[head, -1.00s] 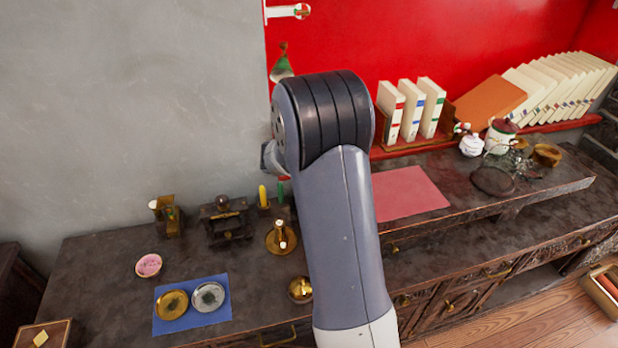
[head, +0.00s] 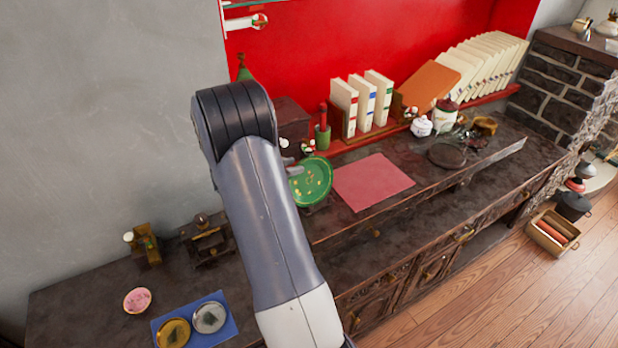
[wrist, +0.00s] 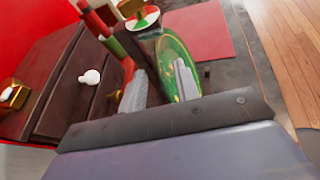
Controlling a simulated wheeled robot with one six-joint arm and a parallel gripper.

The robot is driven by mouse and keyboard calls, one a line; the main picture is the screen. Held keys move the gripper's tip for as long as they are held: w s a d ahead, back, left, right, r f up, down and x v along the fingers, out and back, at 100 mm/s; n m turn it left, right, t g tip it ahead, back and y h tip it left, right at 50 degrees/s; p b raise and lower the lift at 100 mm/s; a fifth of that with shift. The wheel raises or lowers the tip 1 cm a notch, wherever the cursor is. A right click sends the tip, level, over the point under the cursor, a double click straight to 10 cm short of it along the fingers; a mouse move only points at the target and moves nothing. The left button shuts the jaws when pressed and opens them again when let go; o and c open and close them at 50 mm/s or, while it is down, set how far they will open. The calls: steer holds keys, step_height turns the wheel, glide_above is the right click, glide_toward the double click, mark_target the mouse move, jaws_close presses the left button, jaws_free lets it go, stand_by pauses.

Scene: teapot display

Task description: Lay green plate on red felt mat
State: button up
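The green plate (head: 312,180) with yellow and red marks stands tilted on a small dark stand on the raised shelf of the dark cabinet, just left of the red felt mat. The plate also shows in the wrist view (wrist: 172,60), partly behind one finger. The red felt mat (head: 372,182) lies flat and bare; it also shows in the wrist view (wrist: 200,32). My gripper (wrist: 160,88) is open, its two fingers apart, close to the plate. In the head view my arm hides most of the gripper; a pale fingertip shows at the plate's left edge.
White books (head: 362,102) and a green cup (head: 322,137) stand behind the mat. A white jar (head: 421,126) and a dark round mat (head: 447,155) are to its right. A blue mat (head: 222,338) with gold and silver plates lies front left, near a pink dish (head: 137,300).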

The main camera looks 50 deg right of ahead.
steer(key=shift+d, duration=0.1)
jaws_close()
stand_by(1.4)
